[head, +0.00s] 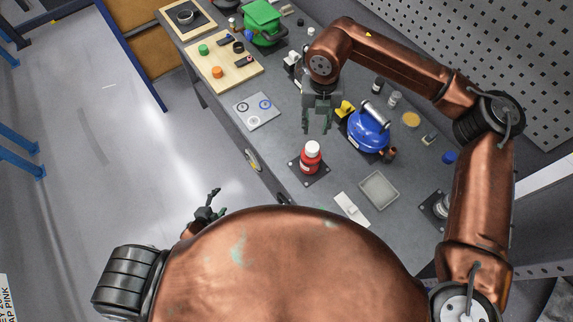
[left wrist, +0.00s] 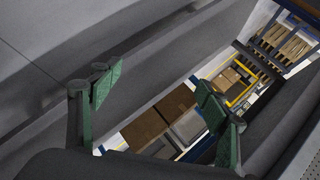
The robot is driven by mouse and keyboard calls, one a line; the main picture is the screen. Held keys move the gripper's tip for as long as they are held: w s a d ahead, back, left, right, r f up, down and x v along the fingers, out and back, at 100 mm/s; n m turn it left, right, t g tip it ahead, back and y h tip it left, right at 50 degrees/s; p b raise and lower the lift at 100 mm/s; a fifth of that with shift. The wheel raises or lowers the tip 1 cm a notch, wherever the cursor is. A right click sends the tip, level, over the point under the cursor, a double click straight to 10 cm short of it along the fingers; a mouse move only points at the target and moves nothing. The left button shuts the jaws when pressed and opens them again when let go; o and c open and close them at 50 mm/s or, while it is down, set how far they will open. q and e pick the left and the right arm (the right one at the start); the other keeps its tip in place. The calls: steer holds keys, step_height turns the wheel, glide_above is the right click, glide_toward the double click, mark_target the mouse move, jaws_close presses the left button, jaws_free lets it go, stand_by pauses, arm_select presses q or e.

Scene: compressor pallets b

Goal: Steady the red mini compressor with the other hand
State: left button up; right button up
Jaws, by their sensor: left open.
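A red upright body with a white top (head: 311,157) stands on a dark square plate at the bench's front edge. It is the only clearly red object, and it looks more like a bottle than a compressor. My right gripper (head: 317,122) hangs over the bench just behind it, fingers apart and empty. My left gripper (head: 210,206) is off the bench, low in front of it and left of the red body. The left wrist view shows its green-padded fingers (left wrist: 157,98) apart with nothing between them. The red body is not in that view.
A blue compressor (head: 368,131) stands right of my right gripper, beside a yellow piece (head: 345,108). A grey tray (head: 379,190) and white plate (head: 351,209) lie nearer. Behind left are a marked card (head: 257,122), wooden boards (head: 226,85) and a green compressor (head: 262,22). The floor left is clear.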

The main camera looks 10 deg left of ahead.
arm_select(q)
steer(key=w+d+r+m+t+h, duration=0.1)
steer(key=w+d+r+m+h, duration=0.2)
steer(key=r+m, duration=0.4)
steer(key=w+d+r+m+t+h, duration=0.1)
steer(key=w+d+r+m+h, duration=0.2)
steer(key=r, duration=1.1)
steer(key=w+d+r+m+t+h, duration=0.1)
steer(key=w+d+r+m+h, duration=0.3)
steer(key=w+d+r+m, duration=0.3)
step_height(320, 180, up, 5)
steer(key=shift+f+m, duration=0.15)
steer(key=shift+m, duration=1.65)
steer(key=s+d+r+m+h, duration=0.1)
steer(key=d+r+m+h, duration=0.1)
steer(key=d+r+m, duration=0.15)
steer(key=m+g+h, duration=0.3)
steer(key=m+g, duration=0.1)
steer(key=m, duration=0.5)
glide_toward(310, 159)
steer(key=w+f, duration=0.1)
steer(key=w+d+f, duration=0.2)
steer(key=shift+w+f, duration=0.1)
steer(key=shift+f, duration=0.15)
steer(key=shift+x, duration=3.85)
steer(key=shift+f, duration=0.15)
steer(key=shift+c, duration=0.3)
jaws_close()
